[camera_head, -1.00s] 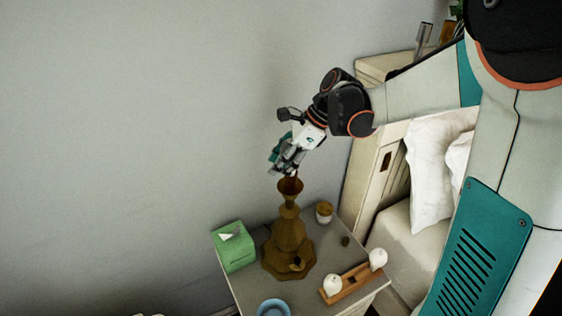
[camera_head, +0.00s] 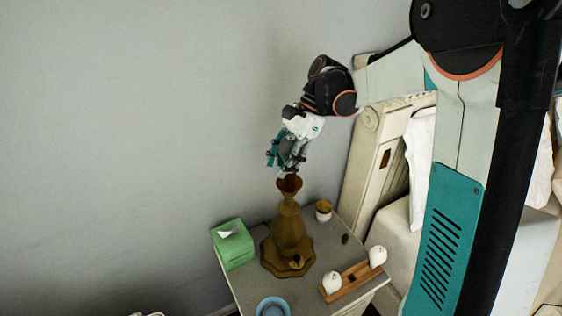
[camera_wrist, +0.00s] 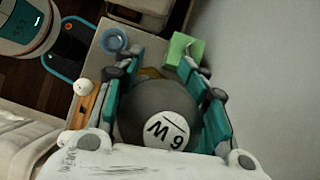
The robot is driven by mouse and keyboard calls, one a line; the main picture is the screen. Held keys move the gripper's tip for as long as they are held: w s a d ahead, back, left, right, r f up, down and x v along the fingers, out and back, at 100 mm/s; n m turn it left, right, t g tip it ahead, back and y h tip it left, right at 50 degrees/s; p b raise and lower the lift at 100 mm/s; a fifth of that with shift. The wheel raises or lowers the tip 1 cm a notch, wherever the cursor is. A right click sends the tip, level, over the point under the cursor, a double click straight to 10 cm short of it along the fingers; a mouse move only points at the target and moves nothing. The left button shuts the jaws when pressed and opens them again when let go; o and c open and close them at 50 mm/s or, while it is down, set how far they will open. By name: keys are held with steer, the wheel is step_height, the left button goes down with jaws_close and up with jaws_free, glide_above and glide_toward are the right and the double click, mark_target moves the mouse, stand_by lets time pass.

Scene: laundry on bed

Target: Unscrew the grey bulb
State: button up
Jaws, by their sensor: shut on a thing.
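The grey bulb (camera_wrist: 150,108) is large in the wrist view, with its round end and a white "9W" label facing the camera. My gripper (camera_wrist: 165,80) has its teal fingers on both sides of the bulb and is shut on it. In the head view my gripper (camera_head: 288,152) points down just above the brown lamp (camera_head: 290,228), which stands upright on the nightstand. The lamp's open socket cup (camera_head: 289,184) shows under the fingers. The bulb's lower end is mostly hidden, so I cannot tell whether it still sits in the socket.
The nightstand (camera_head: 250,285) also holds a green tissue box (camera_head: 233,246), a blue bowl (camera_head: 272,306), a small brown and white cup (camera_head: 323,210) and a wooden holder (camera_head: 352,281) with white round things. The bed's headboard (camera_head: 378,165) stands right. Wall space to the left is clear.

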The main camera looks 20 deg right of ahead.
steer(key=shift+s+d+n+g+h, duration=0.15)
steer(key=shift+n+g, duration=0.25)
steer(key=shift+n, duration=0.45)
steer(key=shift+s+d+n+g+h, duration=0.1)
steer(key=shift+s+n+g+h, duration=0.25)
steer(key=shift+n, duration=0.5)
steer(key=shift+w, duration=0.1)
steer(key=o, duration=1.1)
steer(key=shift+a, duration=0.1)
steer(key=shift+c, duration=0.2)
